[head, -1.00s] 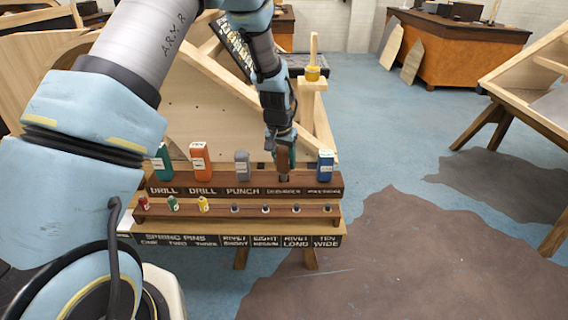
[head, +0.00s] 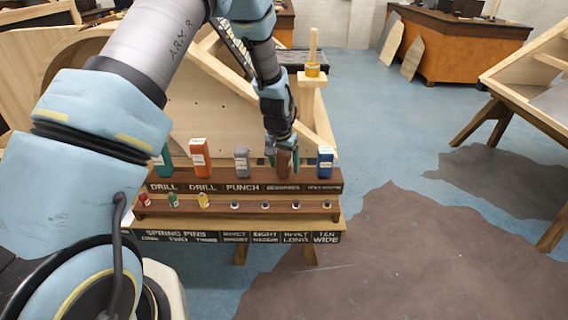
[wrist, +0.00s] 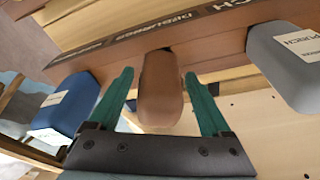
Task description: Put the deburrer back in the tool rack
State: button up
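The deburrer (head: 284,164), a brown rounded handle, stands in the tool rack (head: 212,186) at the slot labelled deburrer, between the grey punch and a blue tool. In the wrist view the deburrer (wrist: 161,88) meets the rack board at its far end. My gripper (head: 283,156) is around the deburrer, with its green fingers spread on either side. The wrist view shows my gripper (wrist: 160,95) open, with a gap between each finger and the handle. The deburrer's tip is hidden in the rack.
The grey punch (head: 242,163) and the blue tool (head: 325,162) stand close on either side. An orange drill (head: 198,158) is further left. A lower shelf (head: 265,208) holds small pins and rivets. A wooden frame stands behind; open floor lies to the right.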

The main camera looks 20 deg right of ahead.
jog(key=shift+r+p, duration=0.35)
jog(key=shift+r, duration=0.1)
jog(key=b+v, duration=0.3)
jog(key=v, duration=0.9)
jog(key=s+a+r+n, duration=0.1)
jog(key=a+n, duration=0.1)
jog(key=a, duration=0.7)
jog(key=s+a+r+n+y, duration=0.1)
jog(key=a+n, duration=0.1)
jog(key=a, duration=0.7)
jog(key=s+a+r+n, duration=0.1)
jog(key=a+r+n, duration=0.1)
jog(key=a, duration=0.7)
jog(key=s+a+n, duration=0.2)
jog(key=s+a, duration=0.4)
jog(key=a, duration=0.1)
jog(key=shift+s+a+f+y, duration=0.15)
jog(key=shift+a+f+y, duration=0.05)
jog(key=shift+a+y, duration=0.2)
